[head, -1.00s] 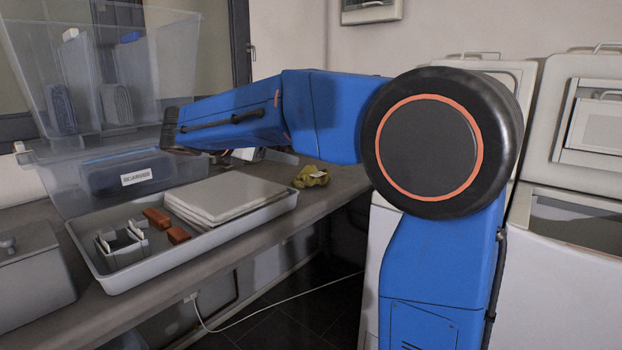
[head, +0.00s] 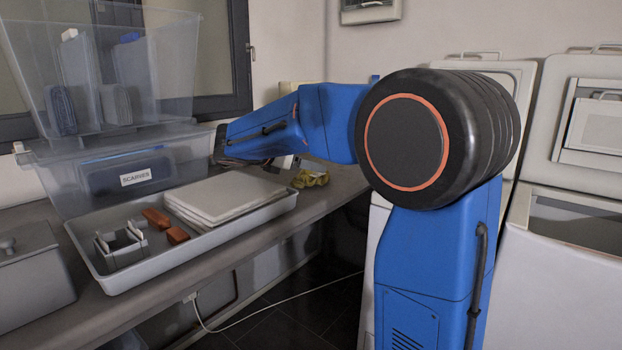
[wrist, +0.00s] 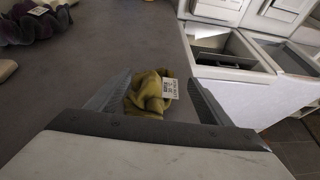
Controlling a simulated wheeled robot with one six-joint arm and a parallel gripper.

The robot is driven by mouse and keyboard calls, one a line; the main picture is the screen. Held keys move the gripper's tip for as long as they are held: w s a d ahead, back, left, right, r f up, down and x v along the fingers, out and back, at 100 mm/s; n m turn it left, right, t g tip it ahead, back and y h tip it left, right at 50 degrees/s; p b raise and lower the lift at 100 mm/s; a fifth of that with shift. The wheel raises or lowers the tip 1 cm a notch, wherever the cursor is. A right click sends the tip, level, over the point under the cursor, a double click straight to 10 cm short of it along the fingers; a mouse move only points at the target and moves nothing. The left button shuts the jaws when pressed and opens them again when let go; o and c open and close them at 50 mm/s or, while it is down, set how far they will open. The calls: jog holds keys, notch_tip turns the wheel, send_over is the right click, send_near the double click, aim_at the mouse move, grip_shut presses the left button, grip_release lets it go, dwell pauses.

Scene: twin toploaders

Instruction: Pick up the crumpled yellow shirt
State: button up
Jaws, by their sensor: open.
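The crumpled yellow shirt (head: 311,178) lies on the counter near its front edge, beyond the tray. It also shows in the wrist view (wrist: 147,92), with a white printed tag on its right side. In the wrist view my gripper (wrist: 154,92) is open, with one finger to the left of the shirt and one to the right. The near bar of the gripper hides the shirt's lower edge. I cannot tell how far the fingers are above the counter. In the head view my arm hides most of the gripper.
A grey tray (head: 110,284) holds folded white cloth (head: 225,197), brown blocks and a small holder. A clear bin labelled SCARVES (head: 60,190) stands behind it. A dark purple bundle (wrist: 35,25) lies at upper left in the wrist view. Open-topped white machines (wrist: 225,52) stand right of the counter edge.

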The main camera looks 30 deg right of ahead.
jog(key=x, duration=0.4)
jog(key=shift+w+f, duration=0.1)
jog(key=c, duration=1.1)
jog(key=shift+c, duration=0.2)
